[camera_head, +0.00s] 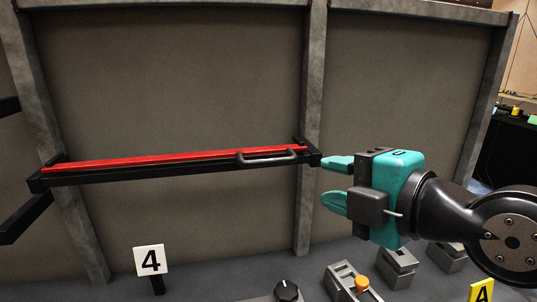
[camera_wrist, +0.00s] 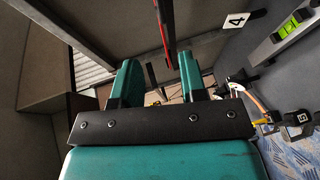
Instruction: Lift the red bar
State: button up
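The red bar (camera_head: 180,158) runs nearly level along a black rail (camera_head: 120,174) across the grey wall panel, its right end slightly higher in the head view. A dark handle (camera_head: 267,161) is on its right part. My gripper (camera_head: 330,178) is teal, open and empty, just right of the rail's right end, with its fingers pointing left. In the wrist view, the red bar (camera_wrist: 160,25) shows as a thin strip at the top, beyond and between the spread fingers of my gripper (camera_wrist: 157,68). I cannot tell whether the upper finger touches the rail end.
A "4" sign (camera_head: 150,260) stands below the bar. A yellow sign (camera_head: 481,292) stands at the lower right. Grey blocks, one with an orange knob (camera_head: 362,284), and a black knob (camera_head: 287,291) sit below my gripper. An upright grey post (camera_head: 312,100) rises behind the bar's right end.

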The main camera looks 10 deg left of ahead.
aim_at(271, 163)
jog(key=w+a+p, duration=0.1)
jog(key=p, duration=0.5)
jog(key=shift+w+r+p, duration=0.1)
jog(key=shift+r+p, duration=0.05)
jog(key=shift+p, duration=0.25)
jog(key=p+x, duration=0.2)
jog(key=x, duration=0.2)
jog(key=p+x, duration=0.3)
jog(key=x, duration=0.2)
jog(key=p+x, duration=0.2)
jog(key=x, duration=0.2)
jog(key=shift+w+f+p, duration=0.2)
jog(key=shift+f+p, duration=0.1)
jog(key=shift+w+a+f, duration=0.25)
jog(key=shift+w+a, duration=0.2)
jog(key=shift+a, duration=0.05)
grip_shut()
